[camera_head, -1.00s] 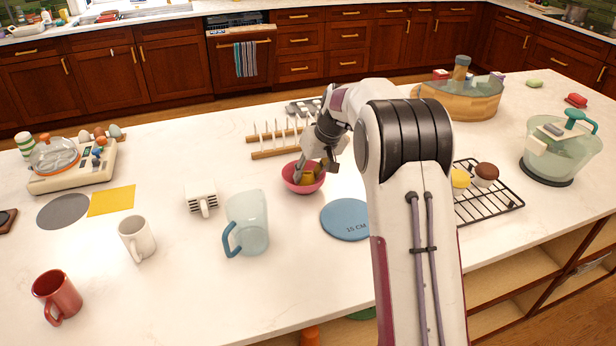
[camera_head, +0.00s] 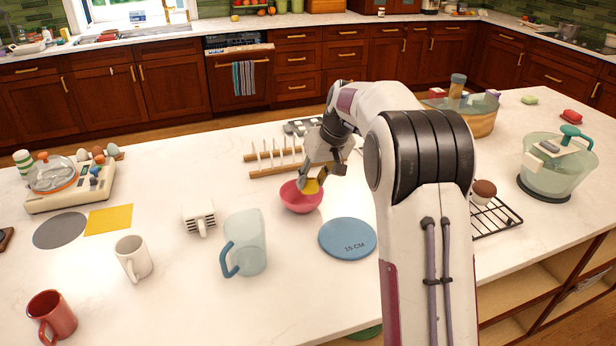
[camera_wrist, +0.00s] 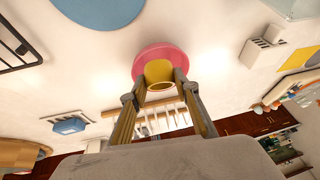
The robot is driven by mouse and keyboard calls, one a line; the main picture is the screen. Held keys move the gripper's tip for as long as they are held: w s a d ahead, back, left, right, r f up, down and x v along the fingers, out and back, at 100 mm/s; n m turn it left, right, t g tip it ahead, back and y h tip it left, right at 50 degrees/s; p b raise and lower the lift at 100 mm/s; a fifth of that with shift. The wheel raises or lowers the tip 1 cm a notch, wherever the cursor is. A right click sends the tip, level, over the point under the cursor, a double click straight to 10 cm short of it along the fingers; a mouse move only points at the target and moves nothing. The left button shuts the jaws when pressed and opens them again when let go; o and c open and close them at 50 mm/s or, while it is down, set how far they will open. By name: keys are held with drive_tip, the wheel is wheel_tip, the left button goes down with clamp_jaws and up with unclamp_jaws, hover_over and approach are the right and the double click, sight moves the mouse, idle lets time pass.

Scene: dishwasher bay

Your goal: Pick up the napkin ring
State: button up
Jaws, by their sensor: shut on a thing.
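The yellow napkin ring (camera_head: 312,187) is between the fingertips of my gripper (camera_head: 316,181), which is shut on it. In the head view it overlaps the right part of the pink bowl (camera_head: 296,203). In the wrist view the napkin ring (camera_wrist: 159,76) shows as a short yellow tube between my gripper's two fingers (camera_wrist: 160,80), with the pink bowl (camera_wrist: 152,56) behind it. The gap between ring and bowl is hard to judge.
A wooden rack (camera_head: 272,167) stands behind the bowl. A blue disc (camera_head: 347,239) lies to its front right, and a clear blue-handled pitcher (camera_head: 246,243) stands front left. A white slotted block (camera_head: 199,217) is left. The counter between them is clear.

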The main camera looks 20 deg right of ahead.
drive_tip(key=s+d, duration=0.3)
drive_tip(key=s, duration=0.4)
drive_tip(key=s+d, duration=0.3)
drive_tip(key=s, duration=0.4)
drive_tip(key=shift+s, duration=0.2)
idle(0.4)
drive_tip(key=w+a+r+t, duration=0.1)
drive_tip(key=w+a+r, duration=0.1)
drive_tip(key=w, duration=0.2)
drive_tip(key=w+a+r+t, duration=0.1)
drive_tip(key=w+a+r, duration=0.1)
drive_tip(key=w, duration=0.3)
drive_tip(key=w+a+r+t, duration=0.1)
drive_tip(key=w+a+t, duration=0.1)
drive_tip(key=w, duration=0.3)
drive_tip(key=shift+w+a+r+n, duration=0.1)
drive_tip(key=shift+a+r+n, duration=0.25)
drive_tip(key=shift+a, duration=0.2)
drive_tip(key=shift+r+t, duration=0.1)
drive_tip(key=shift+t, duration=0.2)
